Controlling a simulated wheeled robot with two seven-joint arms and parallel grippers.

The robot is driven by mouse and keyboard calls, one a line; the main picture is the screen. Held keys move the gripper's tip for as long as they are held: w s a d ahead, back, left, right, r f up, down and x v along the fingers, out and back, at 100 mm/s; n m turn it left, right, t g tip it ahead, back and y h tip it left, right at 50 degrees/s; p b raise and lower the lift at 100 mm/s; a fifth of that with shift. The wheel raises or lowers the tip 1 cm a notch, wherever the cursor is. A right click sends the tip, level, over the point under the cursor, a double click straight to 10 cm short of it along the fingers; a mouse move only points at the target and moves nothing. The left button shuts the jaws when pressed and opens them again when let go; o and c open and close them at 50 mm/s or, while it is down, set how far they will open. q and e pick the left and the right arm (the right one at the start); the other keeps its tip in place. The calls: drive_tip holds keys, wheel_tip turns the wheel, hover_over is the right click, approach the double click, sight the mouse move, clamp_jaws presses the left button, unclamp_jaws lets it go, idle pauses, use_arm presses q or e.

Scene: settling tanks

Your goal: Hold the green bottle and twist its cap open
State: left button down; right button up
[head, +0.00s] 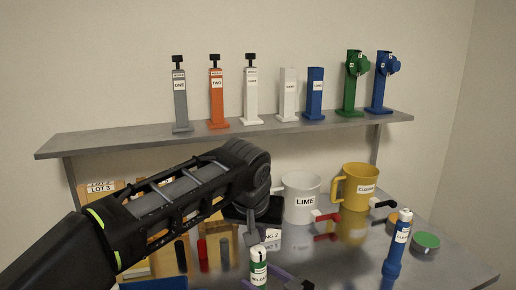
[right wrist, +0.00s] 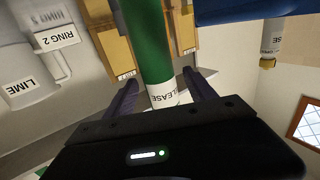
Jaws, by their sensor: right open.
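The green bottle (head: 259,283) stands upright at the bottom middle of the head view, with a pale top and a white label. In the right wrist view its green body (right wrist: 148,45) and label (right wrist: 163,97) show large. My right gripper (head: 268,282) is open, with a purple-grey finger on each side of the bottle. These fingers also show in the right wrist view (right wrist: 157,95), with gaps to the bottle. My left arm reaches in from the left and bends down; the left gripper (head: 262,236) is small and partly hidden just above the bottle's top. Its opening is unclear.
A blue bottle (head: 393,265) and a green-topped round tin (head: 426,241) stand at right. A white LIME mug (head: 301,186) and a yellow mug (head: 354,182) stand behind. Small dark and red cylinders (head: 202,250) stand left. A shelf (head: 230,130) holds several labelled dispensers.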

drive_tip(key=v, duration=1.1)
use_arm(q)
drive_tip(key=shift+s, duration=0.15)
use_arm(e)
drive_tip(key=shift+s+f, duration=0.1)
drive_tip(key=shift+s, duration=0.1)
